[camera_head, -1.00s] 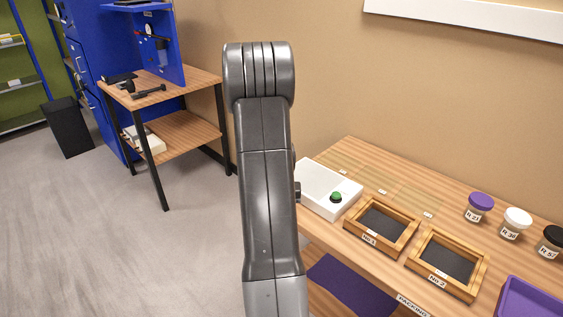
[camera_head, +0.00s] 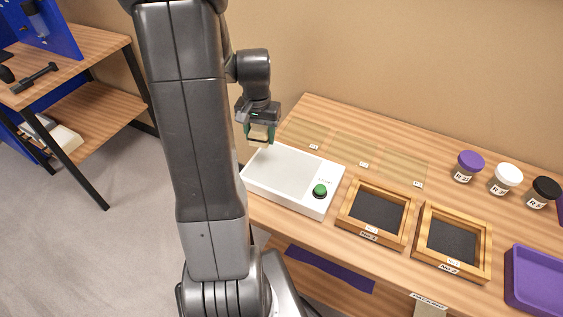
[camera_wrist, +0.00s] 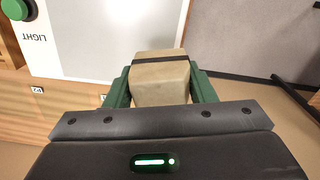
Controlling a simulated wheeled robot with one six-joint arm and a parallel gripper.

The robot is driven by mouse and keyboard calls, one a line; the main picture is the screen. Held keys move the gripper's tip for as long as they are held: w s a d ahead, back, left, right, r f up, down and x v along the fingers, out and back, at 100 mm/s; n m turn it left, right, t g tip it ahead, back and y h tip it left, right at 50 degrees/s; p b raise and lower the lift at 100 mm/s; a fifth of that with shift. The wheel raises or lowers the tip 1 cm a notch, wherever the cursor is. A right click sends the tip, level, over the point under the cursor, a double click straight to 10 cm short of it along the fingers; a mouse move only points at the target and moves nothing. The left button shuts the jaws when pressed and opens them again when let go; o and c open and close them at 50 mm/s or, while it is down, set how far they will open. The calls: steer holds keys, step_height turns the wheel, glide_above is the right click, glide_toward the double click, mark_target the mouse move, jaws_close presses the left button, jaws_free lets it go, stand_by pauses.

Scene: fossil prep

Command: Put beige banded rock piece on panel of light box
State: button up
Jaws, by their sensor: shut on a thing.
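My gripper (camera_head: 259,137) is shut on the beige banded rock piece (camera_head: 259,132). In the wrist view the rock piece (camera_wrist: 160,80) is a tan block with a dark band across it, held between the green fingers. The light box (camera_head: 310,204) is a white box with a green button (camera_head: 320,190) on the wooden table. Its pale panel (camera_head: 283,172) is bare where it shows. In the head view the gripper is above the light box's far left corner. In the wrist view the panel (camera_wrist: 110,40) lies beyond and to the left of the rock piece.
Two wood-framed trays (camera_head: 374,212) (camera_head: 452,241) stand right of the light box. Three lidded jars (camera_head: 506,179) line the back right. A purple tray (camera_head: 535,278) is at the right edge. Flat marked patches (camera_head: 353,152) lie behind the light box. Another wooden table (camera_head: 100,60) is at left.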

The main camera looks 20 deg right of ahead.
step_height(320, 180, up, 3)
steer(key=m, duration=0.2)
glide_above(283, 168)
steer(key=shift+m, duration=0.3)
step_height(283, 168, down, 10)
steer(key=shift+w+r+p, duration=0.1)
steer(key=shift+p, duration=0.55)
steer(key=shift+f+b, duration=0.3)
steer(key=o, duration=1.2)
steer(key=shift+r, duration=0.1)
step_height(283, 168, up, 12)
steer(key=shift+r, duration=0.25)
